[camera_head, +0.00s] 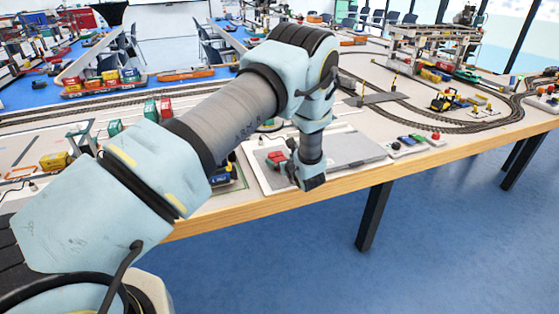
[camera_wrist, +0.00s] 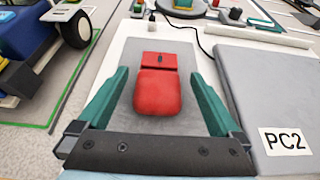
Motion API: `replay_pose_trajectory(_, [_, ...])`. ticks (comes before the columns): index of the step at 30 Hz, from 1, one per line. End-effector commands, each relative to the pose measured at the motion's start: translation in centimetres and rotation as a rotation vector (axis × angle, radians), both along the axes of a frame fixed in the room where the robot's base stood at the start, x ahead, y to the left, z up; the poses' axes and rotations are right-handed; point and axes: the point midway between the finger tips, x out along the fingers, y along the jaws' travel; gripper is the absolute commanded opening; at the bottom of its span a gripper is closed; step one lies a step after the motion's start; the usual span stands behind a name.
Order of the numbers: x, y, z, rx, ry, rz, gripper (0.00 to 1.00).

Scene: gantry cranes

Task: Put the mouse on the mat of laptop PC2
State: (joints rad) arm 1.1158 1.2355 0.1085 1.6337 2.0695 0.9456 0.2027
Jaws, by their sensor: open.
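The red mouse (camera_wrist: 158,92) lies on a grey mat (camera_wrist: 150,128) in the wrist view, with its buttons facing away from me. The mat is on a white board beside the closed grey laptop (camera_wrist: 262,88), whose label reads PC2. My gripper (camera_wrist: 160,76) is open, with one green finger on each side of the mouse and visible gaps between. I cannot tell how far above the mat the fingertips are. In the head view, my gripper (camera_head: 302,172) is over the board near the table's front edge, and the laptop (camera_head: 352,148) is to its right.
A blue toy vehicle (camera_wrist: 35,45) stands left of the board. A black cable (camera_wrist: 190,27) runs behind the mouse. The wooden table edge (camera_head: 340,180) is close in front, with open floor beyond.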

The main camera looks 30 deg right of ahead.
Motion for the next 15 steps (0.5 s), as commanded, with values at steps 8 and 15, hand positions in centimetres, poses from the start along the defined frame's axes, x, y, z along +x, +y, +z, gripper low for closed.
replay_pose_trajectory(8, [-5.6, 0.6, 2.1, 0.000, -0.002, -0.003, 1.00])
replay_pose_trajectory(15, [-8.5, 1.0, 3.4, 0.000, -0.001, -0.001, 1.00])
